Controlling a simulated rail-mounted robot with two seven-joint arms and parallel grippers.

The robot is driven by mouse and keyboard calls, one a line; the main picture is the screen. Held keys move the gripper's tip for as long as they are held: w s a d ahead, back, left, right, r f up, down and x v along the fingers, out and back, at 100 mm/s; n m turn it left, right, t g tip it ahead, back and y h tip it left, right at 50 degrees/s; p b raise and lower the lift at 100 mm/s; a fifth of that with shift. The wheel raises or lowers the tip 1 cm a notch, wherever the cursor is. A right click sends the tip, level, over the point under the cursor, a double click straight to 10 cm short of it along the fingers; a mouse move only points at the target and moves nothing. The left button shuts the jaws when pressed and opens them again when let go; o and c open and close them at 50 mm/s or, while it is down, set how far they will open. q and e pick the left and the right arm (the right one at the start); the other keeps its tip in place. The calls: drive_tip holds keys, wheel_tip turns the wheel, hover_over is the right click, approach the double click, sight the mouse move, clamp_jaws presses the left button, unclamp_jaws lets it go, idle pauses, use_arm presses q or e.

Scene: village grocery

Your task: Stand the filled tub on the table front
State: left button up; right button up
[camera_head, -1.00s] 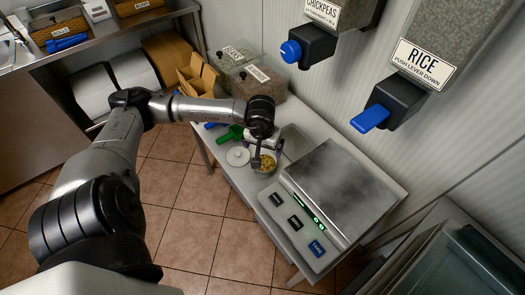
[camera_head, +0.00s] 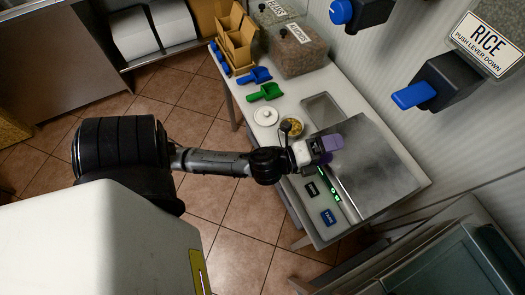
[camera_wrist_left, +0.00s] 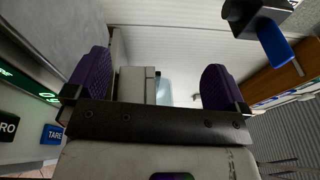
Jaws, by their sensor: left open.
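The filled tub (camera_head: 297,133), a small round tub with yellow contents, stands upright on the white table (camera_head: 265,140) near its front edge, beside a white round lid (camera_head: 265,117). A dark part of my arm hides some of it. My left gripper (camera_head: 328,146) is to the right of the tub, over the near-left part of the scale, apart from the tub. In the left wrist view its two purple fingers (camera_wrist_left: 155,82) are spread wide with no object held between them. My right gripper is not in view.
The steel scale (camera_head: 375,180) with its green display fills the right of the table. A metal tray (camera_head: 321,112) is sunk or set behind the tub. Green (camera_head: 265,92) and blue (camera_head: 256,75) scoops lie further left. The rice dispenser (camera_head: 440,85) hangs above right.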

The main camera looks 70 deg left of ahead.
use_arm(q)
drive_tip(key=s+a+f+n+g+y, duration=0.1)
drive_tip(key=s+f+n+g+y, duration=0.3)
drive_tip(key=s+f+n+g, duration=0.6)
drive_tip(key=s+d+f+n+g+h, duration=0.2)
drive_tip(key=s+d+f+n+g, duration=0.3)
drive_tip(key=s+f+n, duration=0.1)
drive_tip(key=s+n, duration=0.1)
drive_tip(key=s, duration=0.1)
drive_tip(key=shift+s+f+n+h, duration=0.2)
drive_tip(key=shift+s+n+h, duration=0.1)
drive_tip(key=shift+n+h, duration=0.1)
